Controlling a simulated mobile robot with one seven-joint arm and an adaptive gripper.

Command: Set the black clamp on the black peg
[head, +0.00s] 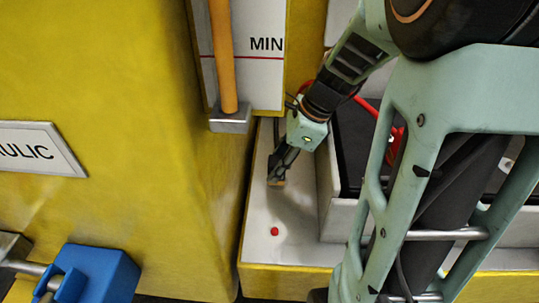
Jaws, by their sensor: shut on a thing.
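My gripper (278,177) points down over the white ledge at the centre of the head view. It is shut on a small dark thing, which looks like the black clamp (275,168); the clamp is hard to tell from the dark fingers. A small tan patch shows at the fingertips, low over or touching the ledge; I cannot tell which. I cannot make out the black peg, which may be hidden by the gripper. A small red peg or dot (274,231) stands clear on the ledge, nearer the front.
A dark battery-like box (357,150) with a red cable (396,143) stands in a white tray right of the gripper. A yellow housing (190,190) rises on the left. An orange tube (221,60) hangs above left. A blue block (100,274) is at lower left.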

